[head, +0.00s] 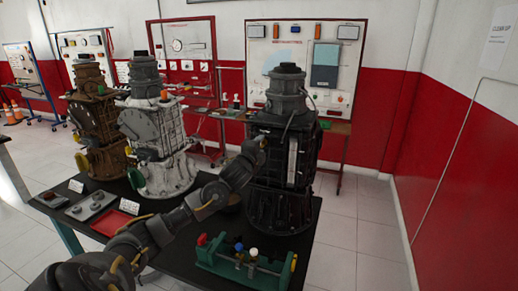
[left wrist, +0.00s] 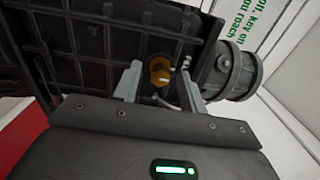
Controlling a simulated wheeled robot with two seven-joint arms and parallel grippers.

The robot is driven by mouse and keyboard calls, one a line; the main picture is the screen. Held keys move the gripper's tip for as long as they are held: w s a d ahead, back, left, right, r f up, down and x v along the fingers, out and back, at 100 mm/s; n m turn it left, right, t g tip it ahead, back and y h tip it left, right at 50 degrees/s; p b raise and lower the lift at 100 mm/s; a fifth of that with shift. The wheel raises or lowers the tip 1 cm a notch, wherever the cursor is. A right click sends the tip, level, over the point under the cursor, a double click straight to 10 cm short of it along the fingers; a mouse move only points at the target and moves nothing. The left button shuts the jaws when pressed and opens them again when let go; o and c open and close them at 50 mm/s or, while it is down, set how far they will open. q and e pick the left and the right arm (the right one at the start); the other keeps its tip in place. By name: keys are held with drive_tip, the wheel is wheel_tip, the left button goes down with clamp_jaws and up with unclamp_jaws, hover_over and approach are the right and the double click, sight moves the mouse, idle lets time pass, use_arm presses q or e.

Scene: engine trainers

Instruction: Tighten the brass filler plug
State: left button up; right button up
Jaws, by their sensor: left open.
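The brass filler plug (left wrist: 160,72) shows in the left wrist view as a round amber-brown cap on the dark ribbed engine housing (left wrist: 95,50). My left gripper (left wrist: 160,86) is open, with one grey finger on each side of the plug. I cannot tell whether either finger touches it. In the head view my left arm reaches up to the black engine trainer (head: 285,165), and my left gripper (head: 261,144) is at its left upper side. The plug cannot be made out clearly there. My right gripper is not in view.
A white engine (head: 160,130) and a brown engine (head: 95,125) stand left of the black one on the dark table (head: 185,255). A green stand with coloured knobs (head: 245,265) is at the front. A grey tray (head: 90,205) and red tray (head: 110,222) lie at left.

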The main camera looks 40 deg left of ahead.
use_arm(q)
drive_tip(key=b+v, duration=0.4)
drive_tip(key=v, duration=0.6)
drive_tip(key=shift+s+d, duration=0.2)
drive_tip(key=shift+s, duration=0.15)
